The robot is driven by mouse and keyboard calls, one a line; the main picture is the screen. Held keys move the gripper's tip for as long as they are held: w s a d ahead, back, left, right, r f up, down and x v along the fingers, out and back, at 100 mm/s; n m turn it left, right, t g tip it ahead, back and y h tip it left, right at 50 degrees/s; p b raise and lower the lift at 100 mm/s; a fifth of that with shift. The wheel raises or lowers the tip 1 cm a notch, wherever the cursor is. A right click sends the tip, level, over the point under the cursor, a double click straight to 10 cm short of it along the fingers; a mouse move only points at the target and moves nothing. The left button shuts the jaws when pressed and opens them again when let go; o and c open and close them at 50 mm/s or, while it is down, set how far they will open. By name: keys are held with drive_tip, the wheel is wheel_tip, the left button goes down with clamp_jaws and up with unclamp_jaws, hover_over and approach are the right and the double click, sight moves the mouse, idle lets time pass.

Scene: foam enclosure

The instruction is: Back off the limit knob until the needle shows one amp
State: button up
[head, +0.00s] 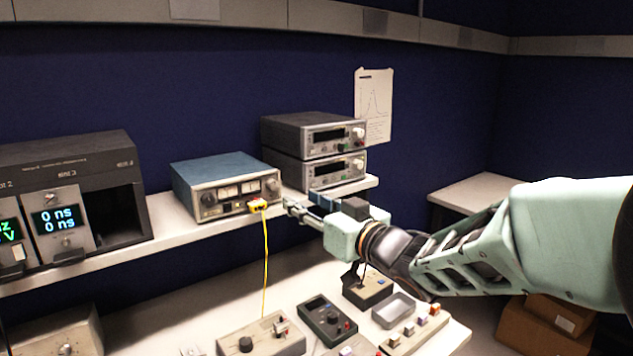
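A blue bench supply (225,172) with a silver front stands on the shelf. Its front has small pale analogue meters (228,191); their needles are too small to read. A dark knob (209,200) sits at the left of the front and another knob (271,187) at the right; I cannot tell which is the limit knob. My gripper (288,203) points left, with its tips just right of and slightly below the right knob. The tips look apart from the knob, but contact is unclear. The fingers are too small to tell open from shut.
A yellow plug (257,204) with a hanging yellow lead (265,260) juts from the supply's front, close to my gripper. Two stacked grey instruments (300,150) stand behind and right.

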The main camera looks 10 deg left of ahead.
sight(274, 185)
drive_tip(key=p+x, duration=0.1)
drive_tip(key=x, duration=0.9)
drive_tip(key=shift+w+a, duration=0.15)
drive_tip(key=shift+a, duration=0.1)
clamp_jaws()
